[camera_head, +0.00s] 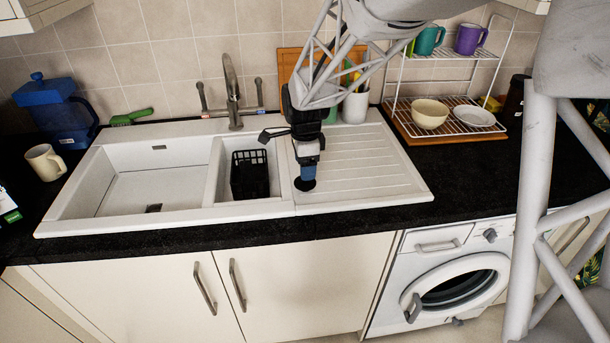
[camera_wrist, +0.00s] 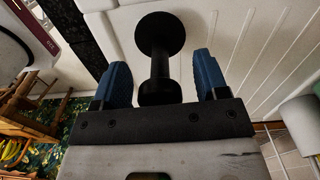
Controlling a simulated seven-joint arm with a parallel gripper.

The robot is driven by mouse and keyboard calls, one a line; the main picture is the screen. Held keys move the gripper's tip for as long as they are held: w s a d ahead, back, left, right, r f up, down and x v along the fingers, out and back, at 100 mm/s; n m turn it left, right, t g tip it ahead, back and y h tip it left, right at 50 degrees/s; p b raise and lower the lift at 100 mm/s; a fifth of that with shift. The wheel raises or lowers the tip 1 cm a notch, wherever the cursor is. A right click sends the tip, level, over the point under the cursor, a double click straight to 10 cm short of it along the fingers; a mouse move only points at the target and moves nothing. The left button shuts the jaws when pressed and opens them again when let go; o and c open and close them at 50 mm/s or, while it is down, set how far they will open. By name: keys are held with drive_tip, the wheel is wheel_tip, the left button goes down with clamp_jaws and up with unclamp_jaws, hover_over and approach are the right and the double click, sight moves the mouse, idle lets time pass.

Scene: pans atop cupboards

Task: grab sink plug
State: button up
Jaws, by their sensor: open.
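The sink plug (camera_wrist: 160,38) is black, with a round flat base, a narrow stem and a wider knob on top. It stands upright on the white drainboard just right of the small basin; its dark base (camera_head: 305,184) shows below my gripper in the head view. My gripper (camera_head: 307,173) points down over the plug. In the wrist view my gripper (camera_wrist: 161,84) is open, with one blue finger on each side of the plug's stem and knob. A gap shows on both sides, so the fingers do not touch it. In the head view the gripper hides the plug's upper part.
The white sink (camera_head: 75,200) has a large basin and a small basin holding a black basket (camera_head: 250,175). The tap (camera_head: 233,90) stands behind. A dish rack (camera_head: 445,118) with bowls is at the back right. The ribbed drainboard (camera_head: 370,165) is clear to the right.

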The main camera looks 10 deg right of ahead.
drive_tip(key=c, duration=1)
drive_tip(key=shift+r, duration=0.15)
drive_tip(key=shift+r, duration=0.6)
drive_tip(key=shift+s+r, duration=0.2)
drive_tip(key=shift+r, duration=0.35)
drive_tip(key=shift+s+r, duration=0.2)
drive_tip(key=shift+r, duration=0.35)
drive_tip(key=s, duration=0.5)
drive_tip(key=s+d+r, duration=0.1)
drive_tip(key=s, duration=0.4)
drive_tip(key=s+d, duration=0.1)
drive_tip(key=s, duration=0.4)
drive_tip(key=shift+d+r, duration=0.1)
drive_tip(key=shift+r, duration=0.05)
